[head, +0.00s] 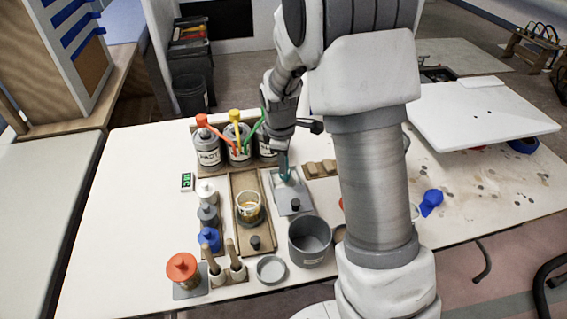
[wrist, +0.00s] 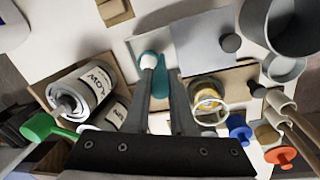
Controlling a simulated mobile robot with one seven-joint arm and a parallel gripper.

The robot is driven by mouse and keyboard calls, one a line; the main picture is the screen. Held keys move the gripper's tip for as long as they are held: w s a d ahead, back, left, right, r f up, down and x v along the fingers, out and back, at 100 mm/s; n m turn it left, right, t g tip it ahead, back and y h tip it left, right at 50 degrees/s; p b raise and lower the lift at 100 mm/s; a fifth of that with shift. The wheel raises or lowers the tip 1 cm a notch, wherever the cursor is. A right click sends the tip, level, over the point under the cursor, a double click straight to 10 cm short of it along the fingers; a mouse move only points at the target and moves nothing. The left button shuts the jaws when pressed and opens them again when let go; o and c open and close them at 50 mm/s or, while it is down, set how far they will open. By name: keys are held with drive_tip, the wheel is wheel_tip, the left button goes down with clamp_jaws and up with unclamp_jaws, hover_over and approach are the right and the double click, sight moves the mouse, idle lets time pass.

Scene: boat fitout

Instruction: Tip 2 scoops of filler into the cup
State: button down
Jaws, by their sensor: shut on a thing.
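My gripper (head: 283,152) is shut on a teal tool (head: 284,170), probably a scoop, which points down over a grey plate (head: 288,203). In the wrist view my gripper (wrist: 160,66) holds the teal tool (wrist: 160,88) between its fingers over a pale square. I cannot tell whether the tool touches it or carries filler. The clear cup (head: 248,209), with yellowish contents, stands on a wooden tray (head: 240,183) to the left of the tool; the cup also shows in the wrist view (wrist: 207,108). A grey open pot (head: 309,243) stands nearer; its contents are unclear.
Labelled cans (head: 208,152) with coloured tops stand in a wooden rack behind the cup. Lidded bottles (head: 209,239) line the tray's left side. An orange-topped pot (head: 183,269) and a shallow grey dish (head: 270,269) are at the front. The table's left part is clear.

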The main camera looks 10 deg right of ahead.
drive_tip(key=shift+r+p, duration=1.3)
drive_tip(key=shift+r, duration=0.8)
